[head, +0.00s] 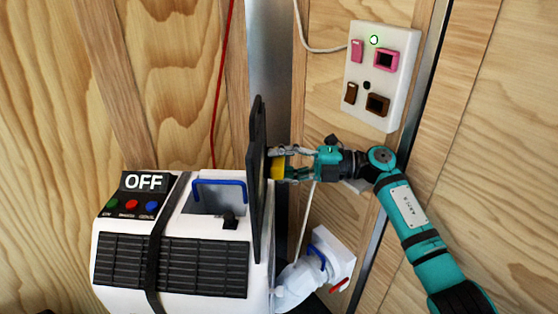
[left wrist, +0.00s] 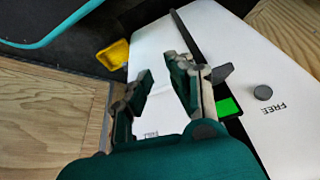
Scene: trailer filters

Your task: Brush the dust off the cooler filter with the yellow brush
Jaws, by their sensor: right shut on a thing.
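The panel stands upright at the right side of the white cooler (head: 192,253). My left gripper (left wrist: 160,72) is open and empty in the left wrist view, over a white surface marked FREE (left wrist: 285,110). It is not in the head view.
The cooler has an OFF display (head: 144,182), an open top recess and a blue handle (head: 219,183). A white socket plate (head: 373,75) is on the wall. A white fitting (head: 330,262) sits below my right arm. A yellow object (left wrist: 114,54) shows in the left wrist view.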

